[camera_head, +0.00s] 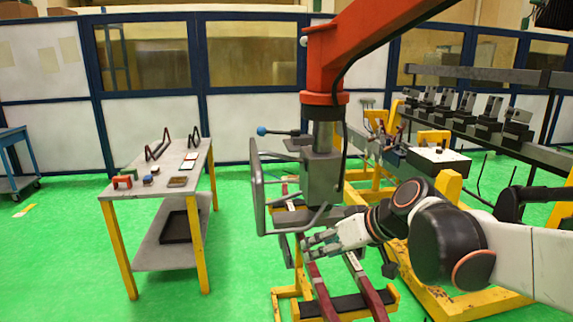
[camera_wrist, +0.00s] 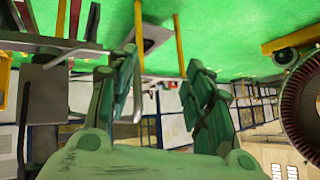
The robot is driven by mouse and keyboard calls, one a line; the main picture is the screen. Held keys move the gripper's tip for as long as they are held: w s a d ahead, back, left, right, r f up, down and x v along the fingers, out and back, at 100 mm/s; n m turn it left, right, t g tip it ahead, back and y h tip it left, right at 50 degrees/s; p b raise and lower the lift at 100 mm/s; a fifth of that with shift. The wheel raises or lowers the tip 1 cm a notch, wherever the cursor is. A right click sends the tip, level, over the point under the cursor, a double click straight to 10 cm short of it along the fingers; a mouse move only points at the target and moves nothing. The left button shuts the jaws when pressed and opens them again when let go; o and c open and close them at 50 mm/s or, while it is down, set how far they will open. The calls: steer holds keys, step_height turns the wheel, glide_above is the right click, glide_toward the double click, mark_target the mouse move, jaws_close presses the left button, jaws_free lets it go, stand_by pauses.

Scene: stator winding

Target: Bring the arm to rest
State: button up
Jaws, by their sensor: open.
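My arm (camera_head: 450,245) reaches in from the right edge of the head view, white with dark joints. My gripper (camera_head: 318,243) is at its left end, in front of the grey hanging fixture of the red hoist. In the wrist view the fingers of my gripper (camera_wrist: 163,82) stand apart with nothing between them. They look green there. I cannot tell from the head view whether the fingers touch the fixture behind them.
A red hoist (camera_head: 350,45) carries a grey fixture (camera_head: 320,180) with handles. A yellow-legged table (camera_head: 150,195) with small parts stands left. Yellow frames (camera_head: 440,280) stand below and right of my arm. Green floor (camera_head: 240,250) is clear between table and hoist. A ribbed stator ring (camera_wrist: 305,105) shows right.

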steer(key=s+d+f+m+h, duration=0.2)
steer(key=s+d, duration=0.4)
steer(key=s, duration=0.3)
steer(key=s+d+f+m+h, duration=0.3)
steer(key=s+d, duration=0.3)
steer(key=s, duration=0.4)
steer(key=shift+f+t+h, duration=0.3)
steer(key=shift+f+h, duration=0.2)
steer(key=shift+h, duration=0.4)
